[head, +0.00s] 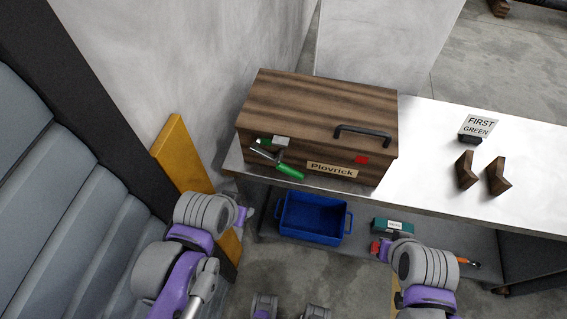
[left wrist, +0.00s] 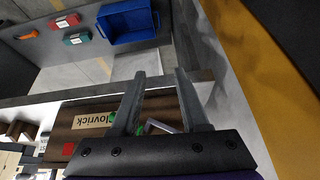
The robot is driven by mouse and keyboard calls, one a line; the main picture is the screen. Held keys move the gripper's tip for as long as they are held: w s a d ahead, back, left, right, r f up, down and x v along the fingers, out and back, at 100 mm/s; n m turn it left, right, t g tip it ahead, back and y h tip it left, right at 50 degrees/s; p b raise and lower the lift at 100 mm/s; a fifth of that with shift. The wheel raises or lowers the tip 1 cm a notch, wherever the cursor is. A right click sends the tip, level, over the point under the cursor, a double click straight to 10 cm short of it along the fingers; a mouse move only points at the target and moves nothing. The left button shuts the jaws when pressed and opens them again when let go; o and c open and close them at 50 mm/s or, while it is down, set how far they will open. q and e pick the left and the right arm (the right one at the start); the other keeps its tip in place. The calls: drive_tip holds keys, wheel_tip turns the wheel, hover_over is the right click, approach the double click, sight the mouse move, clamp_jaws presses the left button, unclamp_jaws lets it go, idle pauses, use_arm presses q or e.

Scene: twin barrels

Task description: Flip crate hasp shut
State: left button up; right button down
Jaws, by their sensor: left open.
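The wooden crate (head: 316,112), labelled Plovrick, stands with its lid down on the table's left end. Its hasp (head: 289,171), a metal lever with a green handle, slants down across the left of the crate front. My left gripper (head: 245,212) is low and left of the crate front. In the left wrist view my left gripper (left wrist: 160,74) is open and empty, with the crate front (left wrist: 85,140) behind its fingers, partly hiding the hasp. My right gripper (head: 388,243) is below the table edge; its jaws are unclear.
A blue bin (head: 312,219) and a teal box (head: 392,225) are on the lower level, with a red box (left wrist: 66,21) beside them. A yellow panel (head: 181,150) and wall bound the left. A sign (head: 478,127) and two wooden blocks (head: 466,170) stand right on the table.

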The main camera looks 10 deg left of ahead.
use_arm(q)
drive_tip(key=w+d+r+m, duration=0.1)
drive_tip(key=r+m, duration=0.1)
drive_tip(key=w+d+r+m, duration=0.1)
drive_tip(key=m, duration=0.1)
drive_tip(key=w+d+r+m+g+h, duration=0.1)
drive_tip(key=w+r, duration=0.1)
drive_tip(key=shift+r+m, duration=0.35)
drive_tip(key=shift+m, duration=0.05)
clamp_jaws()
drive_tip(key=w+d+r+m+g+h, duration=0.1)
drive_tip(key=w+d+r+m+g, duration=0.1)
drive_tip(key=w+d+r+m, duration=0.4)
drive_tip(key=shift+w+d+r+m+g+h, duration=0.15)
drive_tip(key=shift+d+r+m+g+h, duration=0.4)
drive_tip(key=shift+r+m, duration=2.3)
drive_tip(key=shift+d+f+m+t, duration=0.1)
drive_tip(key=shift+f+m+t, duration=0.15)
drive_tip(key=shift+f+m, duration=0.35)
